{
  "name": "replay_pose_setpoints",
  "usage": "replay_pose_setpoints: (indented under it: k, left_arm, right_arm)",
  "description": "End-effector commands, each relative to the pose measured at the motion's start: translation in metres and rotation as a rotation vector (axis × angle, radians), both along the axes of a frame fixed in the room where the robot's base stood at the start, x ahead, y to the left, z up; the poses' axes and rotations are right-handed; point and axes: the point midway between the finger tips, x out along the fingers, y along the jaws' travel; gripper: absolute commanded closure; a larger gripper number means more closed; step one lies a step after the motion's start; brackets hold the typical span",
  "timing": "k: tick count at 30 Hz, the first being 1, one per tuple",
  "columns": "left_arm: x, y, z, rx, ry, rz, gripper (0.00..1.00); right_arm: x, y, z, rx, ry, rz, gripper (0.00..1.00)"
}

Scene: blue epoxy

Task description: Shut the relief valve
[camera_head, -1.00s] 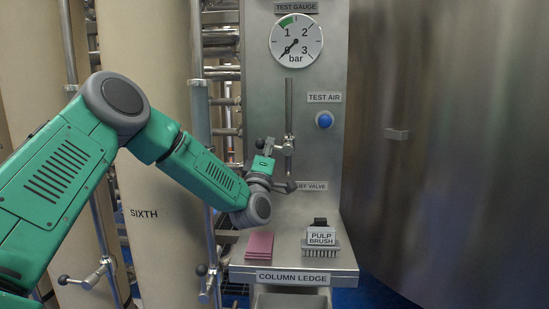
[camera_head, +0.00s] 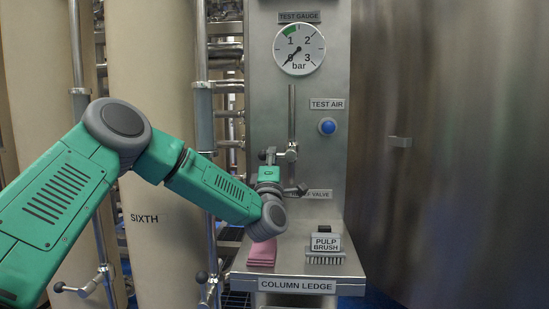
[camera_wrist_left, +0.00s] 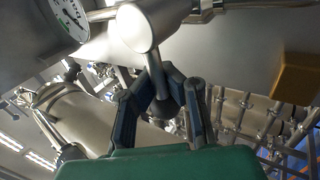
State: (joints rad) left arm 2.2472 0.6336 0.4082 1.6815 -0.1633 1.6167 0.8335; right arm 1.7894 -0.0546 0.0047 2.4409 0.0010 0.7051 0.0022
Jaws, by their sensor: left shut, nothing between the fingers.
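The relief valve (camera_head: 291,152) sits on a vertical pipe of the steel panel. A short lever with a dark knob (camera_head: 262,155) points left from it. The RELIEF VALVE label (camera_head: 318,195) below is partly covered by my arm. My left gripper (camera_head: 269,160) is shut, just under the lever. In the left wrist view, the valve's round body (camera_wrist_left: 143,28) is close, and its rod and dark knob (camera_wrist_left: 163,108) overlap the shut left gripper (camera_wrist_left: 160,74). I cannot tell whether they touch. My right gripper is not in view.
A gauge (camera_head: 299,49) reading near zero and a blue button (camera_head: 327,126) are on the panel. A large tank (camera_head: 450,150) stands right, pipes left.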

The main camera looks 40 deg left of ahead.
Motion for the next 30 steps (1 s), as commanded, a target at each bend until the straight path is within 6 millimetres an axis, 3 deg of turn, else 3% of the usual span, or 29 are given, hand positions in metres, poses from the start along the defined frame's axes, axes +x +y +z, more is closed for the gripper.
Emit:
replay_pose_setpoints:
  k: [1, 3, 4, 16, 30]
  left_arm:
    - [-0.002, 0.003, -0.014, -0.005, 0.022, 0.007, 0.96]
    - [-0.002, 0.003, -0.013, -0.006, 0.021, 0.006, 0.72]
    - [-0.002, 0.003, -0.013, -0.005, 0.020, 0.006, 0.68]
    - [-0.005, -0.004, -0.014, -0.002, 0.016, -0.001, 0.68]
    - [-0.071, -0.042, -0.065, -0.004, 0.019, 0.003, 0.68]
  right_arm:
    - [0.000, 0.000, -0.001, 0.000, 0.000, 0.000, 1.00]
    - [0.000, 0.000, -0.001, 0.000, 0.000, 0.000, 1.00]
    - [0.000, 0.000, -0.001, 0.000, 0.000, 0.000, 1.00]
    - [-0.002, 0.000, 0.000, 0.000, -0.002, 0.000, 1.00]
    - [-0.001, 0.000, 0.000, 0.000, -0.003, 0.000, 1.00]
